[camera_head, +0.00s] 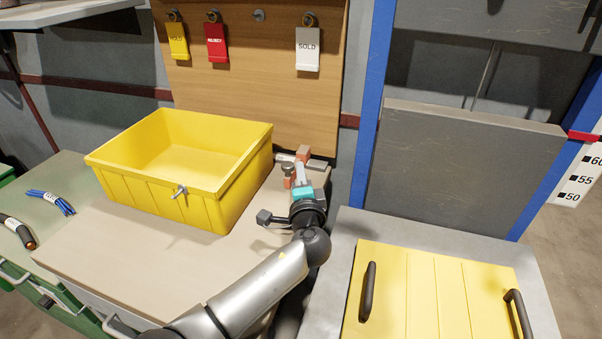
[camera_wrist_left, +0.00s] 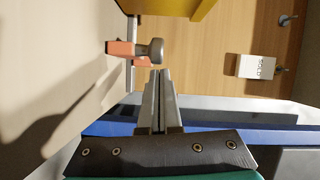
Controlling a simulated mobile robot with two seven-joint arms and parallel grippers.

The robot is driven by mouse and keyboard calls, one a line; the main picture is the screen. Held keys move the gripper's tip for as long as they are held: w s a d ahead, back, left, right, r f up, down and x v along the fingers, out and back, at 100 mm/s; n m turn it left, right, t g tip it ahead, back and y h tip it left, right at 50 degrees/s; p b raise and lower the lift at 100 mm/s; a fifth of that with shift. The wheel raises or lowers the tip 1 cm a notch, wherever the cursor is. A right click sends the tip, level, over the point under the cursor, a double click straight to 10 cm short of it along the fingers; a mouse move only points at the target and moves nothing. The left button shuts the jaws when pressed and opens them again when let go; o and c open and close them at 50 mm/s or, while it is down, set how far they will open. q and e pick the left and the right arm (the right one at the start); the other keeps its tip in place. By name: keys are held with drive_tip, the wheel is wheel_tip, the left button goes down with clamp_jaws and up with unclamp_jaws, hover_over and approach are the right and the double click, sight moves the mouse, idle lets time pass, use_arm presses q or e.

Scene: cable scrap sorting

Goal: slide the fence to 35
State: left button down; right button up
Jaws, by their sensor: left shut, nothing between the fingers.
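The fence looks to be the orange block with a grey knob (camera_head: 303,153) on a metal rail (camera_head: 318,164), at the back right of the beige worktop. In the left wrist view the orange block (camera_wrist_left: 122,48) and its knob (camera_wrist_left: 155,51) lie just beyond my fingertips. My left gripper (camera_head: 298,170) is shut and empty, close to the knob in the head view. In the left wrist view its fingers (camera_wrist_left: 158,76) are together, with a small gap showing before the knob. No scale numbers on the rail are readable. My right gripper is not in view.
A yellow bin (camera_head: 150,185) stands left of the fence. The beige worktop (camera_head: 130,245) is clear in front of it. Tags hang on the wooden board (camera_head: 260,95) behind. A blue post (camera_head: 372,110) and a yellow lid (camera_head: 430,300) with dark handles are to the right.

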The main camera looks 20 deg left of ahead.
use_arm(q)
drive_tip(key=shift+a, duration=0.1)
drive_tip(key=a, duration=0.4)
drive_tip(key=shift+w+a, duration=0.1)
drive_tip(key=shift+a, duration=0.45)
drive_tip(key=shift+d, duration=0.1)
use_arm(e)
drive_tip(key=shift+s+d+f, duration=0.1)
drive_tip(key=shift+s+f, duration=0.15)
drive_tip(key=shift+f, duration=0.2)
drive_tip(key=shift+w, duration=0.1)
